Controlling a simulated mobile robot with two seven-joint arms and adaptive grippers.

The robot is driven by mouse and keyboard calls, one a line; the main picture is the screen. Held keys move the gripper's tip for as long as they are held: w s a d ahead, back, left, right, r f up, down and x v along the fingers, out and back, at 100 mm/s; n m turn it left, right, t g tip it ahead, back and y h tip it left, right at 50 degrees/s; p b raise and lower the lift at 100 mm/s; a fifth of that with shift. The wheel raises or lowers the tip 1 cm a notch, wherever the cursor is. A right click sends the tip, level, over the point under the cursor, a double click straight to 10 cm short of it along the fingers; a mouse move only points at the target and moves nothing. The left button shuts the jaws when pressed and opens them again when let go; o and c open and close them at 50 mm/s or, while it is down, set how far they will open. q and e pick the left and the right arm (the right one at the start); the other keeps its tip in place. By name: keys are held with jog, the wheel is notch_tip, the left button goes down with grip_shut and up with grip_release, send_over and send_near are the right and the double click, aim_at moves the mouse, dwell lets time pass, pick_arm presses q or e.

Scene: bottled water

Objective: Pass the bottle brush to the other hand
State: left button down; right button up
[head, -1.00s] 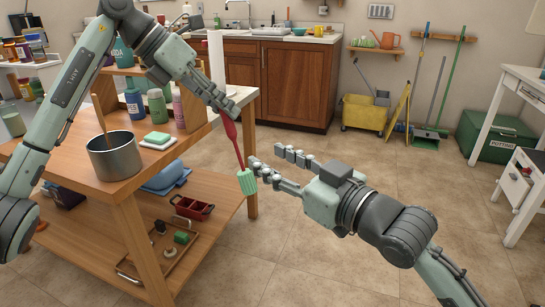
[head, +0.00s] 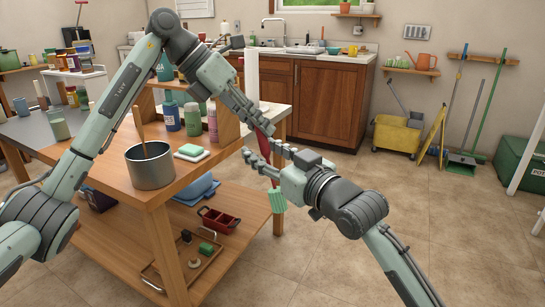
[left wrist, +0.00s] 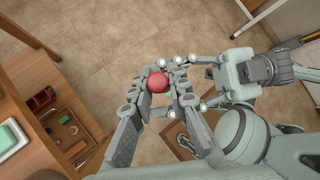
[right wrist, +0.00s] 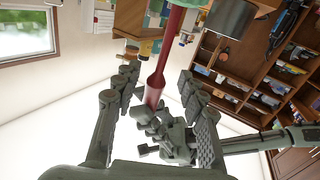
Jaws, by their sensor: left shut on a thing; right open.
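The bottle brush has a red handle (head: 265,126) and a green bristle head (head: 277,200) and hangs head down beside the wooden table. My left gripper (head: 262,122) is shut on the upper part of the handle. In the left wrist view, the round red handle end (left wrist: 157,82) shows between its fingers. My right gripper (head: 266,159) is open, with its fingers around the lower handle, above the bristle head. In the right wrist view, the red handle (right wrist: 172,52) passes between the open fingers (right wrist: 160,80). Whether they touch it is unclear.
The wooden table (head: 108,168) stands at left, bearing a metal pot (head: 150,167), several bottles and a sponge on a dish (head: 191,152). Its lower shelf holds a red caddy (head: 217,220) and a tray. The floor (head: 350,250) at right is open.

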jog(key=shift+c, duration=0.3)
grip_shut()
pick_arm(q)
jog(key=c, duration=1.4)
grip_release()
